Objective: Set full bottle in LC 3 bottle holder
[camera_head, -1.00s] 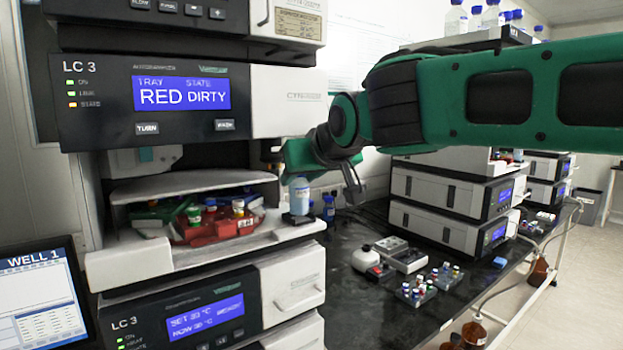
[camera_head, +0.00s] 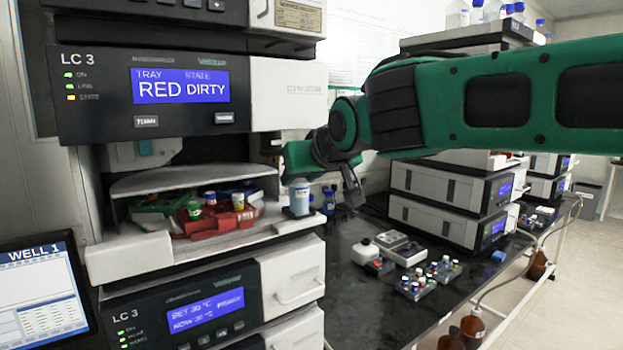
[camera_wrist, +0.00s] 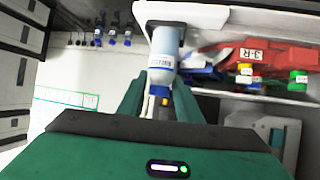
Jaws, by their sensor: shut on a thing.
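The full bottle (camera_head: 300,192), pale blue with a white label, stands upright at the right end of the open middle bay of the upper LC 3 unit (camera_head: 150,95). Its lower end is at a dark round bottle holder (camera_head: 299,212); whether it is fully seated I cannot tell. In the wrist view the bottle (camera_wrist: 161,67) is between the two green fingers of my gripper (camera_wrist: 160,92), which is shut on its upper part. The bottle's top is hidden in the head view by my gripper (camera_head: 300,165). The unit's screen reads RED DIRTY.
A red tray (camera_head: 215,222) with several capped vials sits in the bay, left of the bottle. Blue-capped bottles (camera_head: 329,202) stand behind it on the black bench (camera_head: 350,300). A lower LC 3 panel (camera_head: 190,315) and a monitor (camera_head: 40,295) are in front.

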